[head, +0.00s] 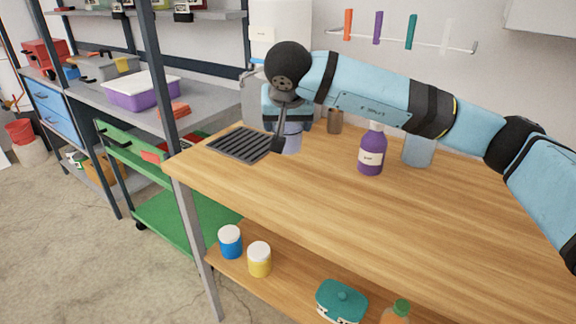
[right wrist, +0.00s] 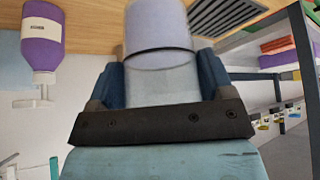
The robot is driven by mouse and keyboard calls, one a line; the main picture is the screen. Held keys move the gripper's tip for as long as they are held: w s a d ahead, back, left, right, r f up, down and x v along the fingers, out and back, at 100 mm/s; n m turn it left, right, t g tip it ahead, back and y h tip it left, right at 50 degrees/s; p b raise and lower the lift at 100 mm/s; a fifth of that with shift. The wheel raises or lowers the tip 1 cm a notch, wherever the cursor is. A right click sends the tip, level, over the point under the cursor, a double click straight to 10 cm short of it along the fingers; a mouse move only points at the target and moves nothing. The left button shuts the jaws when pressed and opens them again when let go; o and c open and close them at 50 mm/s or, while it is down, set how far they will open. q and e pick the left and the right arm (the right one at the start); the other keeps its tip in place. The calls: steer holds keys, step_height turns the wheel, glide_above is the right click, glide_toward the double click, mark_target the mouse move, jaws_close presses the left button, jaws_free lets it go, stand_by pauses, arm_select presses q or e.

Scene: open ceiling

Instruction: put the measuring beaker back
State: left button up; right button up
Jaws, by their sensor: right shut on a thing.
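The measuring beaker (head: 291,143) is a clear, lavender-tinted cylinder at the far left part of the wooden worktop, just right of a dark slatted grate. My right gripper (head: 286,118) is shut on it, and my wrist hides part of its upper body. In the right wrist view the beaker (right wrist: 158,32) sits between the two fingers, its base towards the wooden surface. I cannot tell whether its base touches the worktop. My left gripper is not in view.
The wooden worktop (head: 330,205) is clear at the front. The dark grate (head: 240,144) lies at its left end. A purple bottle (head: 371,158), a brown cup (head: 335,124) and a pale translucent container (head: 418,153) stand under my right arm. A shelf rack (head: 205,88) stands left.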

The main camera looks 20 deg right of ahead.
mark_target(288, 143)
step_height(288, 143, down, 5)
steer(key=shift+f+b, duration=0.1)
steer(key=shift+b, duration=0.25)
step_height(288, 143, down, 4)
steer(key=shift+f+b, duration=0.2)
steer(key=shift+b, duration=0.25)
steer(key=shift+r, duration=0.1)
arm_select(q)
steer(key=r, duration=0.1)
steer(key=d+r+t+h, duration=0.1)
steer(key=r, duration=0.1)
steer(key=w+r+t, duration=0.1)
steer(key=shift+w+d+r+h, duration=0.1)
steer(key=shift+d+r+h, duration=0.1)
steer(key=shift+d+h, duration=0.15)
arm_select(e)
steer(key=o, duration=1.1)
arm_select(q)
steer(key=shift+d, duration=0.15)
